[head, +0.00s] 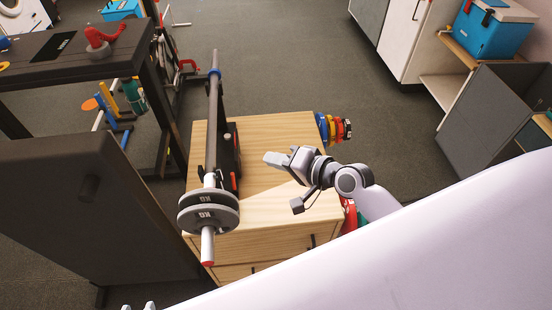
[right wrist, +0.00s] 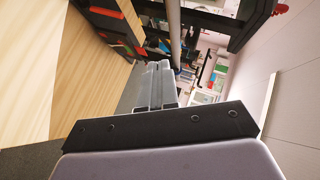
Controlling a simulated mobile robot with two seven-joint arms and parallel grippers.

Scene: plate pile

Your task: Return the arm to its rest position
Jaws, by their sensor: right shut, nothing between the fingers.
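My right gripper (head: 273,158) is over the light wooden cabinet (head: 258,222), pointing left toward the barbell (head: 214,110). Its fingers are together with nothing between them. In the right wrist view the closed fingers (right wrist: 154,84) point up the picture, with the wood surface (right wrist: 95,60) at left. Two pale tips of my left gripper (head: 139,306) show at the bottom edge of the head view; the rest is cut off. Dark weight plates (head: 208,211) sit on the near end of the bar, left of my right gripper and apart from it.
Coloured plates (head: 334,128) hang at the cabinet's right side. A padded dark bench (head: 75,195) stands at left, and a dark table (head: 75,60) behind it. Blue-and-white cooler (head: 492,28) sits at upper right. The grey floor (head: 310,60) behind the cabinet is clear.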

